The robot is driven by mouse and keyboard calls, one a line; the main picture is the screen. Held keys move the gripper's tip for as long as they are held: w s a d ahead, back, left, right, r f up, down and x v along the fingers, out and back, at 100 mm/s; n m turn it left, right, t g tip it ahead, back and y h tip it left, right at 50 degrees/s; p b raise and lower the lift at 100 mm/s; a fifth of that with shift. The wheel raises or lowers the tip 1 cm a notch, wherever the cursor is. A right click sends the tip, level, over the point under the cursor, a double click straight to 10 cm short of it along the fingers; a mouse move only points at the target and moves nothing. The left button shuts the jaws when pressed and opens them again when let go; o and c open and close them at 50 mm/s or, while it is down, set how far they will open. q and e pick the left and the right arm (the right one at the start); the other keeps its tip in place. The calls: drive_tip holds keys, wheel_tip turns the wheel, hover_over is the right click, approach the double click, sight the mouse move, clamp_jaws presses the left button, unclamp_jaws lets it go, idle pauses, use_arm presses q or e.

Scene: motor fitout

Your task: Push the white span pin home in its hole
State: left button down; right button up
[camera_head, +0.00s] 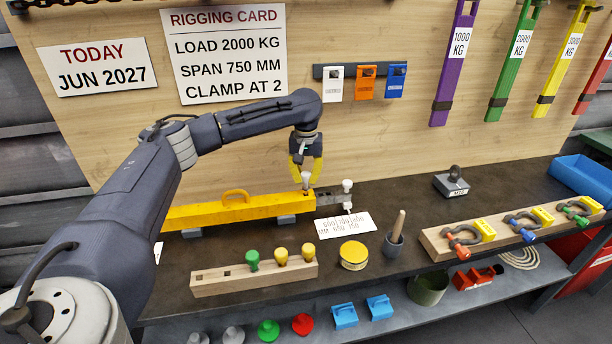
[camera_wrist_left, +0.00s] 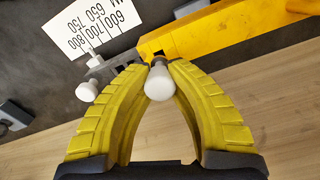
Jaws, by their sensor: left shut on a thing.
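The white span pin (camera_wrist_left: 158,85) has a rounded white head and sits between the yellow fingertips of my left gripper (camera_wrist_left: 157,68). The gripper is shut on the pin. The pin's lower end and its hole are hidden, so I cannot tell how deep it sits. A second white-headed pin (camera_head: 347,186) stands on the grey end piece (camera_head: 329,198) to the right. My right gripper is not in view.
A white label with span numbers (camera_head: 345,225) lies in front of the beam. A wooden block (camera_head: 225,284) with green and yellow knobs, a yellow tin (camera_head: 353,256) and a mortar with pestle (camera_head: 394,243) stand nearer the front. Bare bench lies to the right of the label.

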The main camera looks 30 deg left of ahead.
use_arm(q)
drive_tip(key=shift+f, duration=1.25)
drive_tip(key=c, duration=1.3)
unclamp_jaws()
wheel_tip(320, 180, up, 12)
